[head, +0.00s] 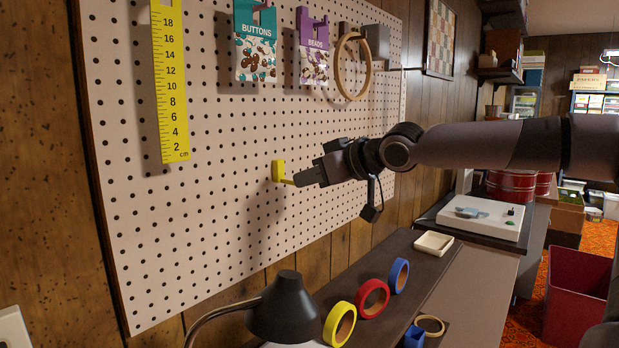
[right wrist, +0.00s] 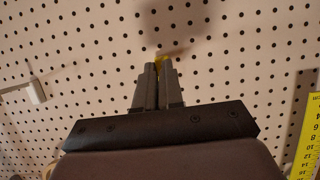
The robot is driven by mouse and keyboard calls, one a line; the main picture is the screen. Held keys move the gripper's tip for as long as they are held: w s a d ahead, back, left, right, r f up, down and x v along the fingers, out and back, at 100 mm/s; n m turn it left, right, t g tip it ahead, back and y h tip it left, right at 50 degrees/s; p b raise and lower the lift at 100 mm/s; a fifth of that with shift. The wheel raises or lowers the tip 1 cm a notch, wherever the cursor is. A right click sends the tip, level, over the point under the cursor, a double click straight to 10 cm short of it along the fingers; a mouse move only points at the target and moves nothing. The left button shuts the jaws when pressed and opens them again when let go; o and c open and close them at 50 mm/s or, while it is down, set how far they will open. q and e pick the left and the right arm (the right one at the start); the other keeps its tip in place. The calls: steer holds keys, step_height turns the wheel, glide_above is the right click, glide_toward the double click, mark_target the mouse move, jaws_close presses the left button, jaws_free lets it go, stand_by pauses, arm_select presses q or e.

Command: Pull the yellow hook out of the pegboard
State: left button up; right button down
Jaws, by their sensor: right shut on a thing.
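The yellow hook (head: 279,171) sits at the white pegboard (head: 225,210), in the lower middle of the board in the head view. My right gripper (head: 298,181) reaches in from the right and is shut on the hook's protruding part. In the right wrist view, a bit of the yellow hook (right wrist: 162,59) shows at the tips of the closed fingers (right wrist: 158,68); the fingers hide most of it. Whether the hook's back is fully seated in the holes cannot be told. My left gripper is not in view.
A yellow ruler (head: 170,80), button bag (head: 255,45), bead bag (head: 314,50) and wooden hoop (head: 342,68) hang above. Below are a dark lamp (head: 285,308), yellow (head: 339,324), red (head: 371,298) and blue (head: 398,276) tape rolls and a small tray (head: 433,243). The board around the hook is clear.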

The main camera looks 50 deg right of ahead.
steer(key=shift+s, duration=0.4)
stand_by(0.6)
steer(key=shift+s+d, duration=0.1)
steer(key=shift+s, duration=0.2)
steer(key=shift+s, duration=0.6)
stand_by(0.5)
steer(key=shift+s+d, duration=0.2)
steer(key=shift+s, duration=2.25)
